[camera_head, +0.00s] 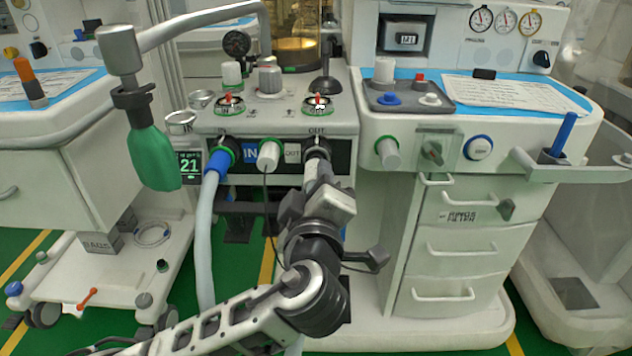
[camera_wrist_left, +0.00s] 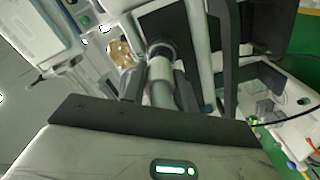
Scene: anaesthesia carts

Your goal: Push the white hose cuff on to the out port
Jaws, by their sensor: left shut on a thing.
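The out port (camera_head: 316,146), a dark ring under the OUT label, is on the front of the middle cart's panel. My left gripper (camera_head: 317,184) is just below and in front of it, shut on the white hose cuff (camera_head: 314,167). The cuff's upper end lies at the port in the head view; my gripper hides much of the cuff. In the left wrist view the pale cuff (camera_wrist_left: 161,71) is between my fingers, its far end at the dark port ring (camera_wrist_left: 160,48). I cannot tell whether it is seated. My right gripper is not in view.
A blue cuff (camera_head: 218,163) with a grey hose (camera_head: 206,230) is on the IN port to the left. A white knob (camera_head: 268,155) with a thin dark cable sits between the ports. A green bag (camera_head: 153,157) hangs at the left. A drawer cart (camera_head: 450,240) stands right.

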